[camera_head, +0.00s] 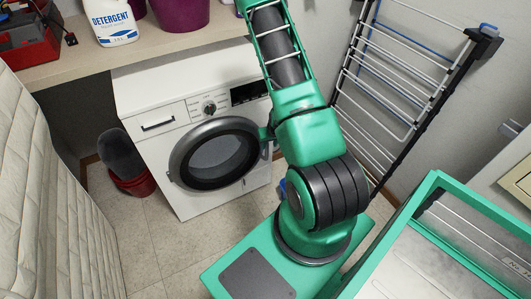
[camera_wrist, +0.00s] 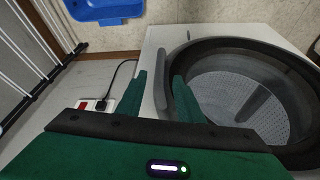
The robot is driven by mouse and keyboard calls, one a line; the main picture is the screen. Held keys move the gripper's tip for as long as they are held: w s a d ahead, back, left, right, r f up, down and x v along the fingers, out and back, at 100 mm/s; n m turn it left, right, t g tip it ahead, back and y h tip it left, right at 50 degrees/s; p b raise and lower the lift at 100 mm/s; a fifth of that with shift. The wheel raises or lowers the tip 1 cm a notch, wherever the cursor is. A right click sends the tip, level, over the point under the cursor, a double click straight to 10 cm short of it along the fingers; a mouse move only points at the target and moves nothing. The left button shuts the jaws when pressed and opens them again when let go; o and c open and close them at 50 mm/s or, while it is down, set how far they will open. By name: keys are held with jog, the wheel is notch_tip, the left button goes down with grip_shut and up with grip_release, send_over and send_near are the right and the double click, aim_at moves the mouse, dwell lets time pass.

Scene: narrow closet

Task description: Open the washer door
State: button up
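The white washer (camera_head: 195,120) stands under the counter, its round door (camera_head: 214,153) with grey rim and dark glass facing me. The door looks shut in the head view. In the wrist view the door's dark ring (camera_wrist: 228,45) and the grey drum behind it fill the right side. My gripper (camera_wrist: 159,90) is at the door's right edge as the head view shows it, its fingers mostly hidden there by my arm. In the wrist view its two green fingers are apart, with a grey upright piece, seemingly the door handle (camera_wrist: 160,92), between them. Contact cannot be told.
A drying rack (camera_head: 393,80) leans at the right wall. A red bucket (camera_head: 133,183) stands left of the washer, near a quilted mattress (camera_head: 45,190). Detergent (camera_head: 110,22) stands on the counter (camera_head: 165,48).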

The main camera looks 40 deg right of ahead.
aim_at(267, 151)
jog(key=x, duration=1)
jog(key=shift+d+f, duration=0.1)
jog(key=shift+f, duration=0.1)
grip_shut()
